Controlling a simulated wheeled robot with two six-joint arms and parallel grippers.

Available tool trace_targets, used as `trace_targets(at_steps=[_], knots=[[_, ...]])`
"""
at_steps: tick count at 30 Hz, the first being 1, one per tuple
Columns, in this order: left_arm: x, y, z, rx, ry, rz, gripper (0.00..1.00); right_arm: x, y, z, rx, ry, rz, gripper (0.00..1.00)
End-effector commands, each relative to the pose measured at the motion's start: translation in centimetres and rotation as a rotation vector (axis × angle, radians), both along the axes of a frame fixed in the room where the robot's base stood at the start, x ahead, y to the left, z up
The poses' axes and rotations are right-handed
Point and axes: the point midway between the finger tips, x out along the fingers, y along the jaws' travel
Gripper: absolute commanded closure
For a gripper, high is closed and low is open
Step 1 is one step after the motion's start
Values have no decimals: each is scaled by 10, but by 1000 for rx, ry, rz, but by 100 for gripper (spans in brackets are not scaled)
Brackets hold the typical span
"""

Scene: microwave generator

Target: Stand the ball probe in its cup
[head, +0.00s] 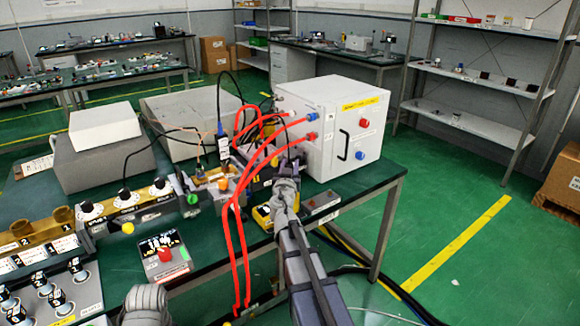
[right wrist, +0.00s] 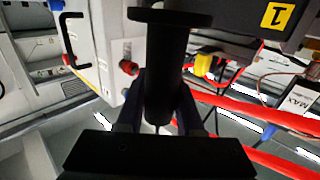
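My right gripper (head: 286,184) is beside the front of the white box, above the bench's right part. In the right wrist view its two dark fingers (right wrist: 162,105) flank a black cylinder with a wide flange (right wrist: 166,55) and look shut on it. This appears to be the ball probe's handle; no ball shows. In the head view the probe is too small and covered to make out. I cannot pick out its cup with certainty. A grey part of my left arm (head: 146,303) shows at the bottom edge; the left gripper's fingers do not show.
The white box (head: 325,115) with a black handle stands right behind the gripper. Red cables (head: 232,240) loop over the bench's front edge, close left of my right arm. A control block with a red button (head: 166,258) and dial units (head: 125,203) fill the left.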

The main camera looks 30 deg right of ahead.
Motion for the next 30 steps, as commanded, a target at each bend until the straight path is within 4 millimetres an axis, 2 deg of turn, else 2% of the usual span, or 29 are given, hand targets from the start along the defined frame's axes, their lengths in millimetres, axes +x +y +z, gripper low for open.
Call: trace_targets(at_steps=[1, 7, 9, 20, 30], knots=[[0, 0, 0, 0, 0, 0, 50, 0, 0, 0, 0, 0, 0, 58], [0, 0, 0, 0, 0, 0, 50, 0, 0, 0, 0, 0, 0, 36], [0, 0, 0, 0, 0, 0, 50, 0, 0, 0, 0, 0, 0, 31], [0, 0, 0, 0, 0, 0, 50, -5, 4, 0, 0, 0, 0, 31], [0, 0, 0, 0, 0, 0, 50, -45, 31, 0, 0, 0, 1, 31]])
